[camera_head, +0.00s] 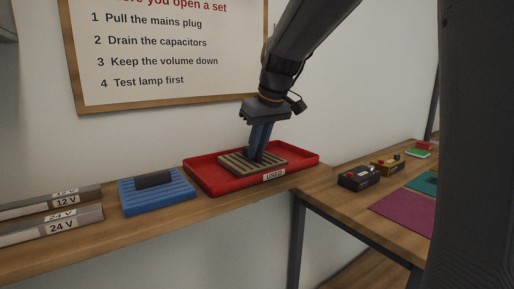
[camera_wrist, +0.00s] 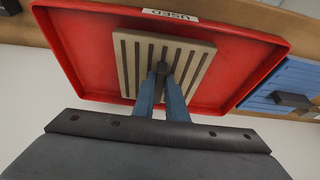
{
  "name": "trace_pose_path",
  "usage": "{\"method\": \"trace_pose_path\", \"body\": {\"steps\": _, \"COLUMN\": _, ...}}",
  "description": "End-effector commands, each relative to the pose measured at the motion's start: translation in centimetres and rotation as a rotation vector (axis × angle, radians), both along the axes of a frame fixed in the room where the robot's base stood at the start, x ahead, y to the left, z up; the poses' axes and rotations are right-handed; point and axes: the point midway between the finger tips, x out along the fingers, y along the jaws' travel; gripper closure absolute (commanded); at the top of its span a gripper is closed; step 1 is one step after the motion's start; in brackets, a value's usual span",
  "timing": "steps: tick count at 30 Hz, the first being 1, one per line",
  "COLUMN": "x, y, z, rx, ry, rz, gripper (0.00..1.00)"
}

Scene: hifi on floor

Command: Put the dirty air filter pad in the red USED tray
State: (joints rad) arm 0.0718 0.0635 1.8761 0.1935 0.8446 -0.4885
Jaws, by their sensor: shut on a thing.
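The red tray (camera_head: 205,179) with a USED label stands on the wooden shelf, near its right end. The dirty air filter pad (camera_head: 236,164) is a grey-brown square with dark slots. It lies flat within the tray's rim; I cannot tell whether it touches the tray floor. My gripper (camera_head: 257,155) points down and is shut on a dark grip at the pad's middle. In the wrist view, the gripper (camera_wrist: 162,72) covers part of the pad (camera_wrist: 136,52), and the red tray (camera_wrist: 75,55) surrounds the pad with bare floor on both sides.
A blue slotted pad (camera_head: 142,199) with a dark grip lies left of the tray. Grey boxes (camera_head: 52,227) marked 12 V and 24 V are further left. A lower bench at right holds a black device (camera_head: 358,178), a yellow device (camera_head: 387,165) and a purple mat (camera_head: 402,211).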

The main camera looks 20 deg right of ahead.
Motion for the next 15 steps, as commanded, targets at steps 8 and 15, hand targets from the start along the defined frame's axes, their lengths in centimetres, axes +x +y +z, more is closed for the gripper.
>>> {"method": "trace_pose_path", "body": {"steps": 8, "x": 0.0, "y": -0.01, "z": -0.13, "rx": 0.0, "ry": 0.0, "rz": 0.0, "gripper": 0.69}}
{"method": "trace_pose_path", "body": {"steps": 15, "x": 0.0, "y": -0.01, "z": -0.04, "rx": 0.0, "ry": 0.0, "rz": 0.0, "gripper": 0.69}}
